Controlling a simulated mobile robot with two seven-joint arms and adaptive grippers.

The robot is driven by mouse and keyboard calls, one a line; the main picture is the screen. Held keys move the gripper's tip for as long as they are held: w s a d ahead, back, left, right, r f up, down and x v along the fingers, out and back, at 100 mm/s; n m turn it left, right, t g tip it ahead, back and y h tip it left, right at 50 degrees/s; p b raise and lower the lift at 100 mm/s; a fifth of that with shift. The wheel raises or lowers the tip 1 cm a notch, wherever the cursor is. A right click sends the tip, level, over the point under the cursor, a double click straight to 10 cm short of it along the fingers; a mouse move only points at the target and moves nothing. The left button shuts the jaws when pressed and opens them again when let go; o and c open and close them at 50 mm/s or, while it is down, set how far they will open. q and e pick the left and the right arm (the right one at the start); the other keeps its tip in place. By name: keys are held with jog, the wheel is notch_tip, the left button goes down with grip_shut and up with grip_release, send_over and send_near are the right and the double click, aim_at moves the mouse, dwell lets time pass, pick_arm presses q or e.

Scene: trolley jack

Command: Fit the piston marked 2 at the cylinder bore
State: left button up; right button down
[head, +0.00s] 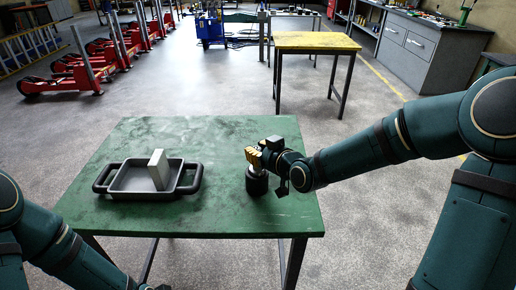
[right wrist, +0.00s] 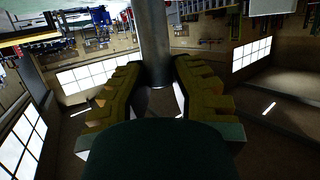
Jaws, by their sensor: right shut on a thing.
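My right gripper (head: 255,157), with yellow fingers, is over the right part of the green table. In the right wrist view the gripper (right wrist: 160,95) is shut on a grey, round rod-like part, which I take to be the piston (right wrist: 153,45); no mark 2 can be read on it. Directly below the fingers in the head view is a short black cylindrical body (head: 257,183). I cannot tell whether it is the cylinder with the bore or part of the held piece; any bore opening is hidden. My left arm shows at the lower left, its gripper outside the picture.
A grey tray (head: 120,191) with black handles sits on the left of the green table (head: 210,135). A pale grey block (head: 158,170) stands upright in it. The table between tray and gripper is clear. A yellow-topped table (head: 315,41) and red trolley jacks (head: 75,78) stand behind.

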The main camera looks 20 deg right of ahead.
aim_at(258, 169)
jog(key=shift+f, duration=1.55)
jog(key=c, duration=0.9)
grip_release()
jog(key=shift+f, duration=0.1)
jog(key=shift+s, duration=0.1)
jog(key=v, duration=0.7)
jog(key=shift+s+d, duration=0.1)
jog(key=shift+s, duration=0.05)
